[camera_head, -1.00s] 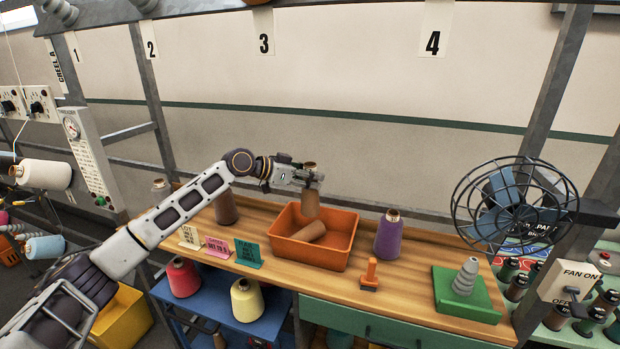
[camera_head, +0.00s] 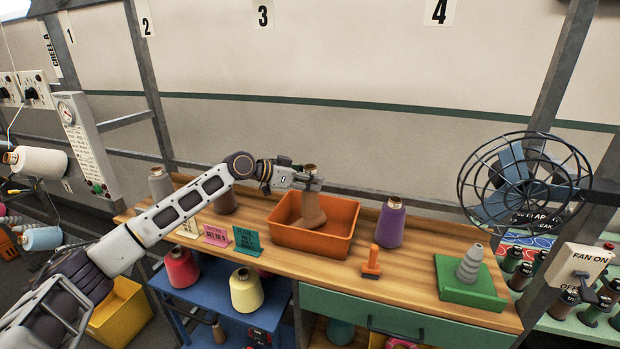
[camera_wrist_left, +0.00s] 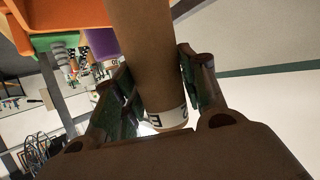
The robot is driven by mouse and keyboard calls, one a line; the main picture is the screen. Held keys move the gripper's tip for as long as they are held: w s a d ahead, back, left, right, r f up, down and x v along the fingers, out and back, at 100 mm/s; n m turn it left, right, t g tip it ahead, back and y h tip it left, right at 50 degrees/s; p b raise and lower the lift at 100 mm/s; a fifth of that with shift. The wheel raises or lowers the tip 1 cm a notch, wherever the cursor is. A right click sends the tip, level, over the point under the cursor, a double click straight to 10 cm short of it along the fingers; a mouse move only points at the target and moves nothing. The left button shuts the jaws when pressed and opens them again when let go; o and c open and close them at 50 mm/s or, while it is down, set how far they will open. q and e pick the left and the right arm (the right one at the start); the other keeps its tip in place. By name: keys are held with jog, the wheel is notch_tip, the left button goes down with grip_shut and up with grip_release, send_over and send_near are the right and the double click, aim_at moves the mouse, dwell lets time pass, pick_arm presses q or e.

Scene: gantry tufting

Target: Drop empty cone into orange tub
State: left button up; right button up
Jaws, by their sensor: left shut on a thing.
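My left gripper (camera_head: 308,181) is shut on a brown empty cone (camera_head: 311,206), gripping it near its narrow top. The cone is upright, with its lower part over or inside the orange tub (camera_head: 330,245); I cannot tell whether it touches the bottom. Another brown cone lies in the tub, mostly hidden behind the held one. In the left wrist view the held cone (camera_wrist_left: 148,60) stands between the two fingers, with a white printed band near its end, and the orange tub (camera_wrist_left: 60,17) shows at the upper left. My right gripper is not in view.
A purple cone (camera_head: 390,224) stands right of the tub. An orange-handled tool (camera_head: 372,262), a green block with a grey stepped cone (camera_head: 468,264) and a caged fan (camera_head: 522,185) are farther right. Small signs (camera_head: 246,240) stand at the left front.

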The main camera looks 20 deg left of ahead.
pick_arm(q)
jog(key=shift+f, duration=0.3)
jog(key=o, duration=1)
jog(key=shift+r, duration=0.1)
notch_tip(320, 180, up, 10)
dwell(0.4)
dwell(0.6)
